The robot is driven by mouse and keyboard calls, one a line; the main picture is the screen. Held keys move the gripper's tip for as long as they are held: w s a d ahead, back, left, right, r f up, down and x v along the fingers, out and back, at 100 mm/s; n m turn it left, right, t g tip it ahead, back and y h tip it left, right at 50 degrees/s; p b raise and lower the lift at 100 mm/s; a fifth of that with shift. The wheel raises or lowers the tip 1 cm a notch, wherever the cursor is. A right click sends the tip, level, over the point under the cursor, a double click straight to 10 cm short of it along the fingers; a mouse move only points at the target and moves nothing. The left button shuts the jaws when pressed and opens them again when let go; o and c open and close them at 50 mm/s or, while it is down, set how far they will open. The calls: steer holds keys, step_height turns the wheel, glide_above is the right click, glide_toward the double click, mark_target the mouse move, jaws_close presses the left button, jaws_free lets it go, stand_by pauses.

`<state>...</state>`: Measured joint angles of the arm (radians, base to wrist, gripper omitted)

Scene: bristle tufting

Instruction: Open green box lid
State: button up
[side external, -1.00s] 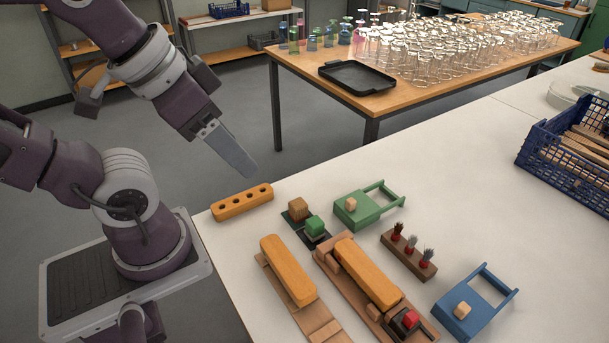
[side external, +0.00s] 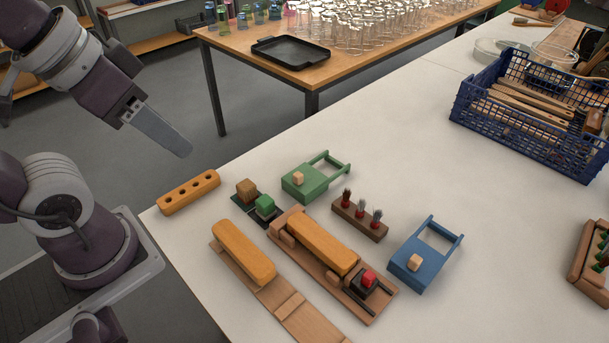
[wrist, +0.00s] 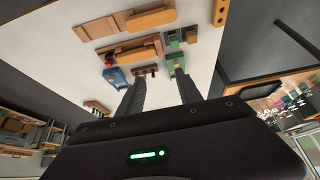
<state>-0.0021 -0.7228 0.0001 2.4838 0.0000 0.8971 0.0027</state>
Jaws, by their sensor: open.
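The green box (side external: 305,183) sits on the white table, with a light wooden knob (side external: 298,177) on its flat green lid and a green frame (side external: 333,162) sticking out at its far right side. The lid lies flat on the box. The green box also shows in the wrist view (wrist: 174,55), beyond the fingers. My gripper (side external: 186,150) is up in the air, left of the box and well apart from it. In the wrist view my gripper (wrist: 160,82) has its two fingers spread with nothing between them.
A blue box (side external: 418,268) with a knob, a brush rack (side external: 358,222), a green cube (side external: 265,205), orange blocks (side external: 243,250) and a holed orange bar (side external: 189,193) stand around. A blue crate (side external: 480,118) is at the back right.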

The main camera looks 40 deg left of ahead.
steer(key=w+g, duration=0.1)
steer(key=w, duration=0.6)
steer(key=g, duration=0.4)
glide_above(298, 174)
steer(key=s, duration=0.1)
step_height(298, 174, down, 18)
steer(key=shift+g, duration=0.3)
steer(key=f, duration=0.7)
steer(key=w+f, duration=0.1)
steer(key=f, duration=0.2)
steer(key=shift+f, duration=0.85)
jaws_close()
